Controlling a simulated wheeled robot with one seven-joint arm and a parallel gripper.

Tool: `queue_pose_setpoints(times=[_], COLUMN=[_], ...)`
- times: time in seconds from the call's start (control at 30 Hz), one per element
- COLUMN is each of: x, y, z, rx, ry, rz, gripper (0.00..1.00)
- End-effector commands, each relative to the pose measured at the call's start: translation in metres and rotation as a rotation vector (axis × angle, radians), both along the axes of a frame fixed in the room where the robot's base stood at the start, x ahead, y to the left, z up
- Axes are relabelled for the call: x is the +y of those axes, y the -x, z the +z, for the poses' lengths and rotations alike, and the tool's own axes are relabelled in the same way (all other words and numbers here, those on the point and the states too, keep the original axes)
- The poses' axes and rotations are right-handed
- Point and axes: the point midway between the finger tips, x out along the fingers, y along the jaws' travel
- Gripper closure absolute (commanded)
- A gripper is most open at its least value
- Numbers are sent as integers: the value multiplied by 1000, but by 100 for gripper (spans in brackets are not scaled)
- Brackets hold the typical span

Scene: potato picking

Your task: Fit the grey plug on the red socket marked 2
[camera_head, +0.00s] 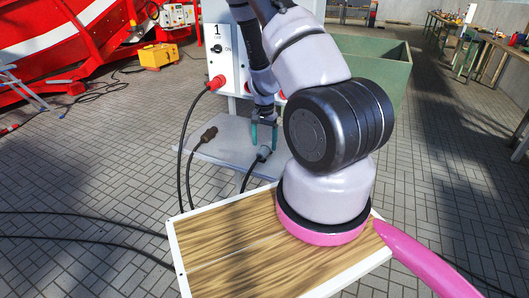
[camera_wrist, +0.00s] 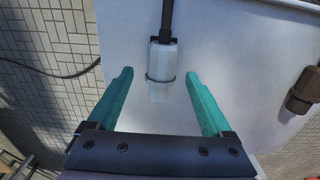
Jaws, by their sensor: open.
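The grey plug (camera_head: 264,153) lies on the grey shelf (camera_head: 222,150) with its black cable running off the front edge. In the wrist view the plug (camera_wrist: 162,62) is a pale cylinder between the two teal fingers, with a gap on both sides. My gripper (camera_head: 264,133) is open and empty, pointing down just above or around the plug; I cannot tell its exact height. It also shows in the wrist view (camera_wrist: 159,73). Red parts show on the white panel behind my arm, but the mark 2 is hidden by my arm.
A brown plug (camera_head: 209,134) lies on the shelf to the left; it also shows in the wrist view (camera_wrist: 304,90). A red plug (camera_head: 216,83) with a black cable sits on the panel under the mark 1. A green bin (camera_head: 385,65) stands behind my arm.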

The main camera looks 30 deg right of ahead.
Motion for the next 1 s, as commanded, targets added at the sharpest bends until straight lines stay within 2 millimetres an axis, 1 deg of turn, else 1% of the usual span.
queue_pose_setpoints(times=[0.03,0.1,0.2,0.47,0.57,0.6,0.7,0.93,1.0], x=[2,1,2,2,2,2,2,2,2], y=[-1,-1,-2,-2,-2,-2,-2,-2,-3], z=[-9,-19,-28,-30,-30,-30,-30,-29,-26], rx=[3,1,0,-2,-2,-2,-2,-2,-3], ry=[0,-1,-1,0,0,0,0,0,-1], rz=[0,-2,-1,0,0,0,0,1,2], gripper=[16,16,16,16,50,66,100,100,100])
